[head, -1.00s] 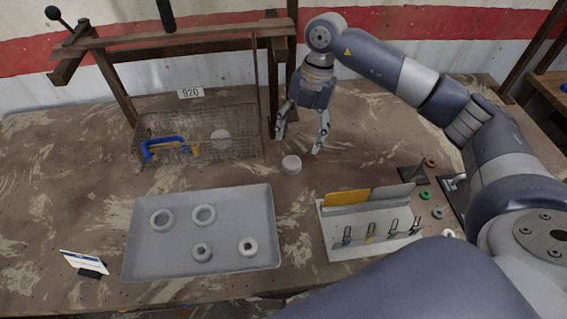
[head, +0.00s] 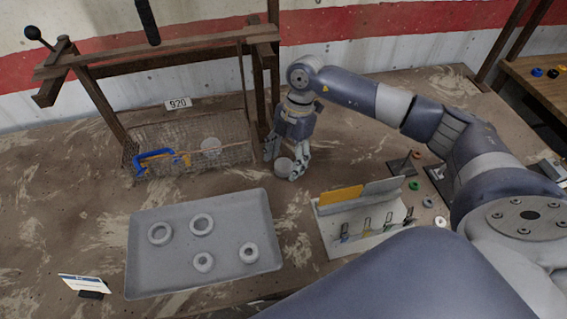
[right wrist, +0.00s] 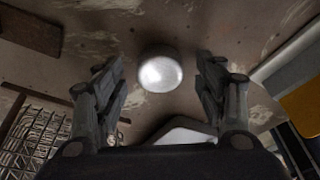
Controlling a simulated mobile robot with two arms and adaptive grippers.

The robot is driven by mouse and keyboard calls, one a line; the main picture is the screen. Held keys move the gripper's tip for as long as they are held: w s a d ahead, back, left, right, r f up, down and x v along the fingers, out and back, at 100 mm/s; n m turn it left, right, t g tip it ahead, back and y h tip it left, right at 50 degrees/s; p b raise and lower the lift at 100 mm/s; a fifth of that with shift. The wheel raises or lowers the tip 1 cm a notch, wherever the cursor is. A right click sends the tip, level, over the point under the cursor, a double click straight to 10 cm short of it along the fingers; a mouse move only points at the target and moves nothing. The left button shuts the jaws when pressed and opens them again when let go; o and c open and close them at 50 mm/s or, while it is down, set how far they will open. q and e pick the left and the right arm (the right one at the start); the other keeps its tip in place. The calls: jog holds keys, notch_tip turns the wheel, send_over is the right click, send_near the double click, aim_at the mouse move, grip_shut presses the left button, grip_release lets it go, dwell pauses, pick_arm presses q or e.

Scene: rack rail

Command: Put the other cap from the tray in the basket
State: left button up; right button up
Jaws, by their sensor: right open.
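A round whitish cap (head: 284,168) sits on the table between the wire basket and the card rack, outside the tray. My right gripper (head: 284,172) is open, with its fingers on either side of this cap. In the right wrist view the cap (right wrist: 160,70) shows between the open fingers, with gaps on both sides. Another pale round cap (head: 210,147) is inside the wire basket (head: 228,158). The grey tray (head: 165,275) holds several ring-shaped pieces, large and small; I see no solid cap in it. My left gripper is not in view.
A blue-handled tool (head: 158,158) lies in the basket. A wooden frame (head: 160,52) stands around and behind the basket. A white rack (head: 350,240) with yellow and grey cards stands right of the tray. A small sign (head: 84,284) stands left.

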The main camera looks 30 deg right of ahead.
aim_at(281, 166)
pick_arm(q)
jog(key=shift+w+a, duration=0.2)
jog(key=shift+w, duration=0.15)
pick_arm(e)
jog(key=c, duration=1.2)
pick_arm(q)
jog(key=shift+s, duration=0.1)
pick_arm(e)
jog(key=shift+o, duration=0.2)
